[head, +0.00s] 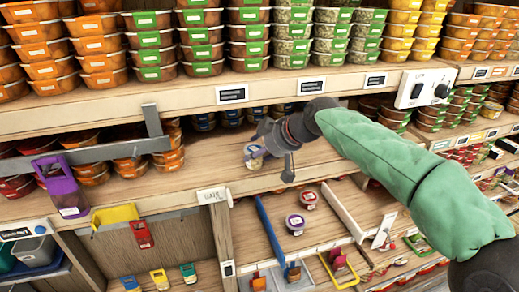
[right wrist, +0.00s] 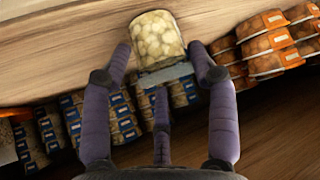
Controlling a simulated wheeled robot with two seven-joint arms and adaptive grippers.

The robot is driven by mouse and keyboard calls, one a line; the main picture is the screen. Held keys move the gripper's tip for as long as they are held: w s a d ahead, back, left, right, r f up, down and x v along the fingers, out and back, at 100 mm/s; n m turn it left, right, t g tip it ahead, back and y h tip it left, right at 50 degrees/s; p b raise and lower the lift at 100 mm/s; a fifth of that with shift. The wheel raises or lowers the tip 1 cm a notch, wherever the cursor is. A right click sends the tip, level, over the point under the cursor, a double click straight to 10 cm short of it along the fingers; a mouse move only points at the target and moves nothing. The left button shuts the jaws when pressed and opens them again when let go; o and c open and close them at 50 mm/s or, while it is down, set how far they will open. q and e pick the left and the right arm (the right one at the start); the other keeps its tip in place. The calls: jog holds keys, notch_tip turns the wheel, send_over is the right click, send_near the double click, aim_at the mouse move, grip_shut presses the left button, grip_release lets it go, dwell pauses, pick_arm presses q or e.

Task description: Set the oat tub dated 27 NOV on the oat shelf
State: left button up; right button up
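My right gripper (head: 265,139) reaches in from the right on the green-sleeved arm, over the wooden middle shelf. A small tub (head: 254,158) with a pale, blue-marked face is at its fingertips. In the right wrist view the same tub (right wrist: 158,38) shows pale chunks inside and lies between the purple fingers of my right gripper (right wrist: 160,55), which appear closed around it. The date on it is too small to read. I cannot tell whether it touches the shelf board (head: 225,183). My left gripper is not in view.
Orange tubs (right wrist: 268,45) and blue-labelled tubs (right wrist: 88,115) stand nearby in the wrist view. A grey rail (head: 115,150) borders the shelf at left. Bare board lies around the gripper.

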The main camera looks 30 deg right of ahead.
jog(key=shift+o, duration=1.1)
jog(key=shift+w, duration=0.15)
jog(key=b+v, duration=0.2)
jog(key=v, duration=1)
